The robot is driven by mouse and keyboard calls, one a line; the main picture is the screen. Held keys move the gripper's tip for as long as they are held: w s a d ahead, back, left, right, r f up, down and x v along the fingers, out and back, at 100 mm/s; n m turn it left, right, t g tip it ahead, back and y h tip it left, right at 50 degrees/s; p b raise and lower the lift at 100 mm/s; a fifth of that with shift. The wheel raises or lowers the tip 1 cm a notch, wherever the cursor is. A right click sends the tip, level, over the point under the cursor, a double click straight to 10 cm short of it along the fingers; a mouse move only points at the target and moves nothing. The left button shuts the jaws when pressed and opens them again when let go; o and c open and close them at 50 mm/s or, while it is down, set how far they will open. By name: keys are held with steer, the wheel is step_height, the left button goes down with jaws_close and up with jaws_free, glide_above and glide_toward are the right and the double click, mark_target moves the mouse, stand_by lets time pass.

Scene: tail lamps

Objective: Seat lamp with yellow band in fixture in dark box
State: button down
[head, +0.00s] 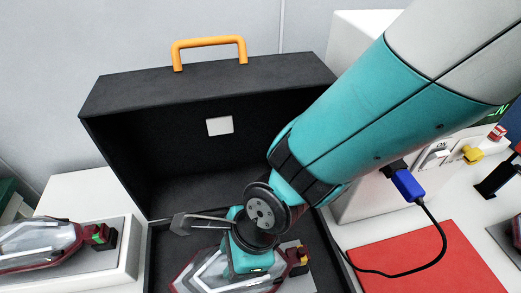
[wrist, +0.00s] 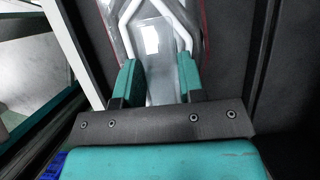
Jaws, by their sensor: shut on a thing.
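The lamp with the yellow band (head: 210,275) is a clear tail lamp with a dark red rim and white inner strips. It lies low inside the open dark box (head: 170,160), and its yellow band (head: 299,262) shows at its right end. My gripper (head: 248,262) is over the lamp and shut on its body. In the wrist view the two teal fingers (wrist: 157,80) press on either side of the clear lamp (wrist: 158,40). The fixture under the lamp is hidden, so I cannot tell whether the lamp touches or sits in it.
Another lamp with a green band (head: 40,240) lies on a white block (head: 125,250) at the left. The box lid with its orange handle (head: 210,42) stands open behind. A blue plug with a black cable (head: 408,184) and a red mat (head: 440,265) are at the right.

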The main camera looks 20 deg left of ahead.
steer(key=shift+f+b, duration=0.6)
steer(key=shift+f, duration=0.75)
steer(key=c, duration=0.6)
jaws_free()
steer(key=shift+c, duration=0.2)
steer(key=v, duration=1.7)
steer(key=shift+r, duration=0.25)
